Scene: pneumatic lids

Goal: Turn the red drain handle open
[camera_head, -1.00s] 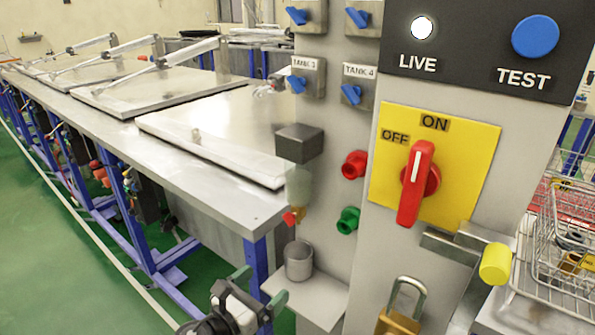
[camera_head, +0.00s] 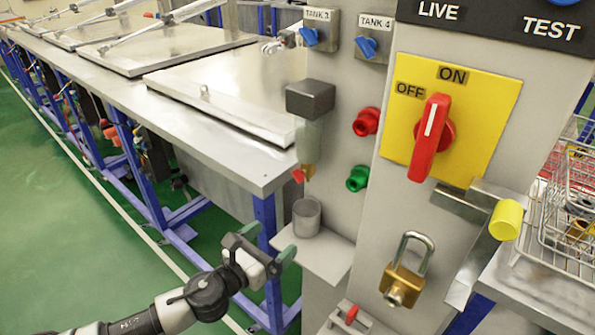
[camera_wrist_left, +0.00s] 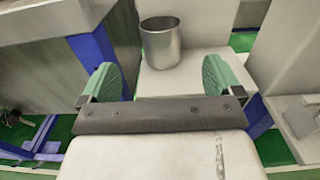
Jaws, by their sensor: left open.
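The small red drain handle (camera_head: 298,175) sits at the bottom of a clear filter bowl (camera_head: 308,140) with a dark grey head (camera_head: 310,97), on the grey panel. A metal cup (camera_head: 306,217) stands below it on a small shelf. My left gripper (camera_head: 267,244) is open and empty, lower left of the cup and apart from the handle. In the left wrist view its green fingers (camera_wrist_left: 161,78) are spread with the cup (camera_wrist_left: 160,45) just beyond them; the handle is not seen there. My right gripper is not in view.
A yellow plate with a red ON/OFF switch (camera_head: 432,135), a padlock (camera_head: 405,275) and a yellow-ended lever (camera_head: 505,220) are on the right. A steel table (camera_head: 240,170) stands behind left.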

